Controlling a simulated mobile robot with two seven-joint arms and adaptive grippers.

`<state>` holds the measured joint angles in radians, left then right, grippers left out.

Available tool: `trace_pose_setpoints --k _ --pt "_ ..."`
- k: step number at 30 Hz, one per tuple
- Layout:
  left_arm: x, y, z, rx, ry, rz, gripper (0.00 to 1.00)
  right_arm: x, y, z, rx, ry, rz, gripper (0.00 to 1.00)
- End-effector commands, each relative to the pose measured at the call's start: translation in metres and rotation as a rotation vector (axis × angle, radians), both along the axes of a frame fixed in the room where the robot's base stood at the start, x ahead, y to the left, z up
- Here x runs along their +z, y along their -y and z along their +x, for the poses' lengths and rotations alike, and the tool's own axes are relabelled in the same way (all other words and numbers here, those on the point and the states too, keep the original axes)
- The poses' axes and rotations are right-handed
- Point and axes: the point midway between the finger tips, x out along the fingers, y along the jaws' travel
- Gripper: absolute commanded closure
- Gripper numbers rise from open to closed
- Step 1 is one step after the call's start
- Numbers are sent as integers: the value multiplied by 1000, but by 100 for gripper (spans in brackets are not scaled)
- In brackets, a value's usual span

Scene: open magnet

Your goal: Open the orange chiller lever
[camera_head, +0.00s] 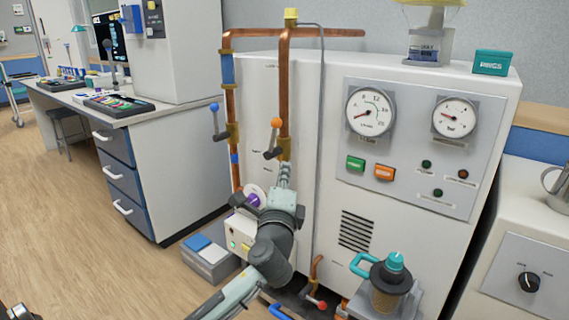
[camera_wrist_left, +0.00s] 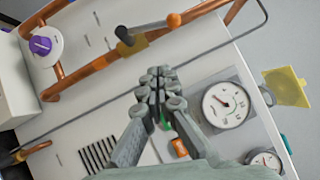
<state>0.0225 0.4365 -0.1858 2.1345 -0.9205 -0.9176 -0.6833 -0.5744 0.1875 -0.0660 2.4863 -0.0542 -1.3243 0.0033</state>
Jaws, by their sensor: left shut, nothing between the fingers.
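The orange chiller lever (camera_head: 276,124) is a dark handle with an orange ball on a brass valve of the right-hand vertical copper pipe. In the head view it stands nearly upright, tilted slightly right, ball at the top. It also shows near the top of the left wrist view (camera_wrist_left: 174,20). My left gripper (camera_head: 284,168) is shut and empty, with its fingertips just below the lever in the head view. In the left wrist view the gripper (camera_wrist_left: 158,73) shows its fingers together, apart from the lever. My right gripper is out of view.
A blue-ball lever (camera_head: 214,108) is on the left copper pipe. A purple-centred knob (camera_head: 254,198) is below. The white chiller cabinet (camera_head: 330,220) has gauges (camera_head: 370,112) and green and orange buttons (camera_head: 384,173). A thin grey tube (camera_head: 320,130) runs right of the lever.

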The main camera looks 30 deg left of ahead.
Motion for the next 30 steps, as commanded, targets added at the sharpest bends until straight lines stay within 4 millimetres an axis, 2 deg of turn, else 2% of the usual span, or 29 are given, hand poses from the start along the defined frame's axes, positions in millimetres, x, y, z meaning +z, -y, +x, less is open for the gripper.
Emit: trace_pose_setpoints --k 13,18,21,30 --pt "16 -46 79 4 1 0 100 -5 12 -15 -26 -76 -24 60" --pt "20 -68 83 3 -2 0 100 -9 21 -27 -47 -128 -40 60" --pt "22 -75 85 0 0 -1 100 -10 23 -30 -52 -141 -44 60" --pt "23 -78 86 0 1 -3 100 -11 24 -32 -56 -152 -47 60"
